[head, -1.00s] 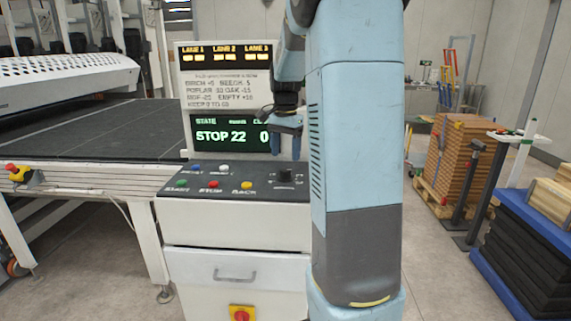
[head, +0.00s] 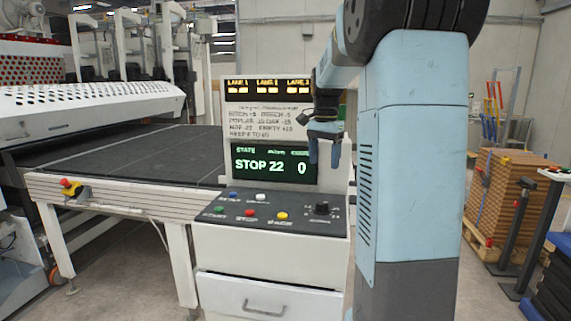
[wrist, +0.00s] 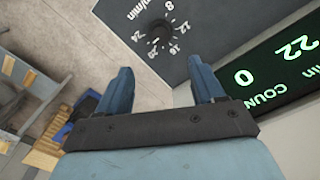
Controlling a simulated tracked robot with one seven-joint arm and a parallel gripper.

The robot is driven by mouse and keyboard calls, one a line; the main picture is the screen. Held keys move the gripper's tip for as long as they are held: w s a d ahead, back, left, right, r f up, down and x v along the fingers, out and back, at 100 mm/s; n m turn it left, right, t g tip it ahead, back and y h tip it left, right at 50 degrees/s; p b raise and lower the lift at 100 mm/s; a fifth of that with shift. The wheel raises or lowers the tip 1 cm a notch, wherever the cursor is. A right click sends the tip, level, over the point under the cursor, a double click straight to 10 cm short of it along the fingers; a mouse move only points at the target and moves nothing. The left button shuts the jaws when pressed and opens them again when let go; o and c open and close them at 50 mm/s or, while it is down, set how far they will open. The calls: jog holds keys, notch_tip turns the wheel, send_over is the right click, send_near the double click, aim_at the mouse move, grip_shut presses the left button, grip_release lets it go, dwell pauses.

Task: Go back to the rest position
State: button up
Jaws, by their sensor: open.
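My gripper (head: 324,152) hangs with its fingers down in front of the right part of the control panel's screen. In the wrist view my gripper (wrist: 165,90) is open, with nothing between its two blue fingers. The black speed knob (head: 321,208) sits at the right of the dark panel top (head: 262,222), below and apart from the fingers. The knob also shows in the wrist view (wrist: 160,32). The green display (head: 270,164) reads STOP 22 and 0.
Green (head: 219,210), red (head: 249,213) and yellow (head: 282,216) buttons line the panel front. The dark conveyor bed (head: 120,160) lies left, with a yellow-and-red stop switch (head: 70,188) on its rail. A stack of brown boards (head: 508,195) and a black post (head: 522,215) stand right.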

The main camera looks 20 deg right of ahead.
jog(key=shift+a, duration=0.1)
jog(key=s+a+r+n+t, duration=0.25)
jog(key=s+a+n, duration=0.35)
jog(key=s+a, duration=0.6)
jog(key=s+a+f+n+t, duration=0.1)
jog(key=s+a+f+n, duration=0.2)
jog(key=s, duration=0.4)
jog(key=s+a+f+n+t, duration=0.2)
jog(key=s+a+f+n, duration=0.1)
jog(key=s, duration=0.3)
jog(key=shift+s+n, duration=0.35)
jog(key=shift+n, duration=0.05)
jog(key=shift+a, duration=0.1)
jog(key=shift+c, duration=0.3)
